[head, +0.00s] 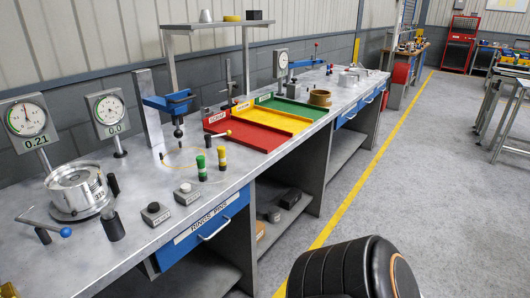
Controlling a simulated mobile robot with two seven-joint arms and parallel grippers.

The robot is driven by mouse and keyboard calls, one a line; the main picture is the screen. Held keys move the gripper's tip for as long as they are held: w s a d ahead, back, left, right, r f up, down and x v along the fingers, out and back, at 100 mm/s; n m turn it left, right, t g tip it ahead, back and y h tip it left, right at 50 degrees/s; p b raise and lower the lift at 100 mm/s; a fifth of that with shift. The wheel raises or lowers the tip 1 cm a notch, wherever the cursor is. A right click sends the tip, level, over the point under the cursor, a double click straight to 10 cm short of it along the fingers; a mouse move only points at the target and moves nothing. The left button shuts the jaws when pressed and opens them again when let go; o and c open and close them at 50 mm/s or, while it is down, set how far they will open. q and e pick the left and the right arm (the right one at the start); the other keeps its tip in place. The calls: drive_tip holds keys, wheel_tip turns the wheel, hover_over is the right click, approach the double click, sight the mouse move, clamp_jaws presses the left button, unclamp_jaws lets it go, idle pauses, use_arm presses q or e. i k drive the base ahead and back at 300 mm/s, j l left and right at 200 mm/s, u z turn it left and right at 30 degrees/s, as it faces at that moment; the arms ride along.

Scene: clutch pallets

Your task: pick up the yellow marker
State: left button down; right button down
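The yellow marker (222,158) appears to be the small upright yellow cylinder with dark parts on the grey workbench (120,262), near its front edge. A similar green marker (202,168) stands just to its left, apart from it. Which exact piece the task names is hard to confirm at this size. Nothing touches the yellow marker.
Two push-button boxes (187,194) (155,214) stand left of the markers. A metal gauge fixture (76,188) and dials (25,118) are at the left. Red (245,136), yellow and green trays lie behind. A blue press (168,102) stands behind the markers.

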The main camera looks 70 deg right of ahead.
sight(221, 150)
drive_tip(key=z, duration=1.8)
drive_tip(key=l+u, duration=0.1)
drive_tip(key=u, duration=0.25)
drive_tip(key=i+l+u, duration=0.1)
drive_tip(key=u, duration=0.25)
drive_tip(key=l+u, duration=0.15)
drive_tip(key=u, duration=0.2)
drive_tip(key=l+u, duration=0.3)
drive_tip(key=l, duration=0.15)
drive_tip(key=i+l+u, duration=0.1)
drive_tip(key=l+u, duration=0.15)
drive_tip(key=l, duration=0.2)
drive_tip(key=k+l+u, duration=0.1)
drive_tip(key=l+u, duration=0.15)
drive_tip(key=l, duration=0.65)
